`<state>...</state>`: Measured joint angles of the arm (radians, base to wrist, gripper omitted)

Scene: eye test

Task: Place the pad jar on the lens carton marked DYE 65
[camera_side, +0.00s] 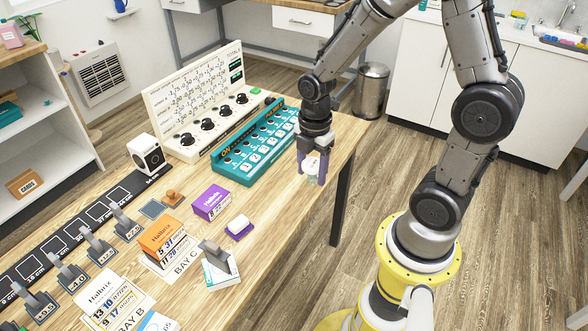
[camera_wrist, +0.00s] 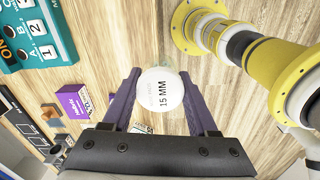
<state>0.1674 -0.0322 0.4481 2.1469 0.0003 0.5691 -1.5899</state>
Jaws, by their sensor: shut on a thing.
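My gripper (camera_side: 311,172) has purple fingers and is shut on the pad jar (camera_side: 312,166), near the table's right edge. In the wrist view the jar's round white lid (camera_wrist: 161,94), marked 15 MM, sits between the fingertips (camera_wrist: 160,88). Several lens cartons stand to the left: a purple carton (camera_side: 211,203), an orange-topped carton (camera_side: 162,236) and a white carton with a grey clip-like piece on it (camera_side: 221,270). The purple carton also shows in the wrist view (camera_wrist: 73,101). I cannot read DYE 65 on any carton.
A teal switch panel (camera_side: 256,142) and a white dial console (camera_side: 200,105) stand behind. A purple case with a white block (camera_side: 239,228) lies beside the cartons. Grey stands (camera_side: 125,222) line a black strip at left. Bare wood lies between the gripper and the purple carton.

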